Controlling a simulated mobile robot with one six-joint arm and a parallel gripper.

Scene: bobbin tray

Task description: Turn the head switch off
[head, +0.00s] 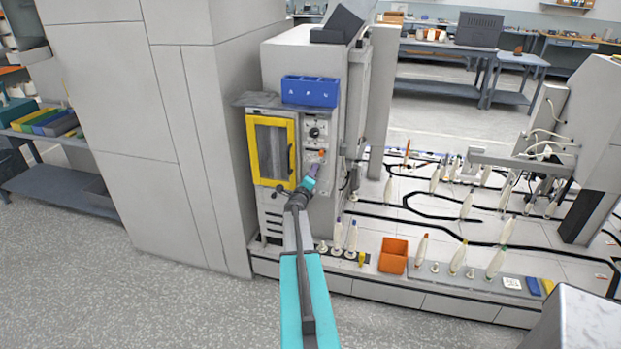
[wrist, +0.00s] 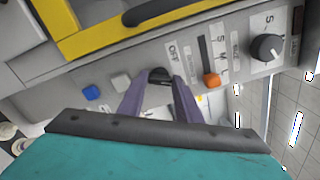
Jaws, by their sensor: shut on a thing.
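The head switch (wrist: 159,74) is a dark knob on the machine's grey control panel, with an OFF label (wrist: 173,50) beside it in the wrist view. My gripper (wrist: 160,84) has its two purple fingers on either side of this knob and is shut on it. The fingers hide part of the knob, and I cannot tell its exact setting. In the head view my gripper (head: 313,171) reaches the lower part of the panel, to the right of the yellow-framed door (head: 293,150), and covers the switch there.
An orange slider (wrist: 211,80) and a black rotary knob (wrist: 267,47) sit right of the switch. White (wrist: 121,82) and blue (wrist: 91,92) buttons sit left of it. An orange bin (head: 393,256) and several bobbins stand on the low ledge. The floor in front is clear.

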